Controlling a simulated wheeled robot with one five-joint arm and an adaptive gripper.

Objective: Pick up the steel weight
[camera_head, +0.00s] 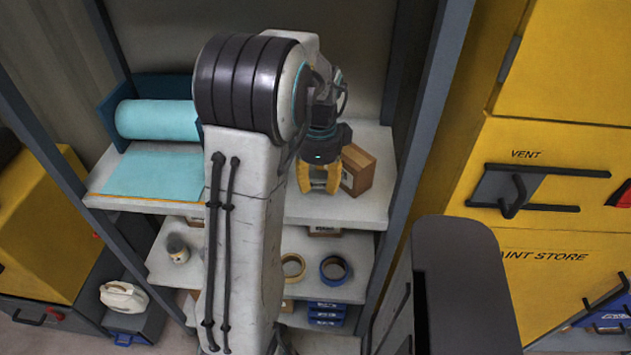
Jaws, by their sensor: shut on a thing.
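My gripper (318,187), with yellow fingers pointing down, is at the upper shelf (345,209), right of my arm's big white link. Its fingers are shut on a small greyish thing that shows only as a sliver between them. It may be the steel weight, but too little shows to be sure. I cannot tell whether it touches the shelf. A brown box (359,170) stands just right of and behind the fingers.
A teal roll (157,119) with a sheet lies on the upper shelf at left. The lower shelf holds a small pale container (177,248), a tan tape roll (292,266) and a blue-edged tape roll (335,270). Shelf posts (425,120) and yellow cabinets (560,180) flank the right.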

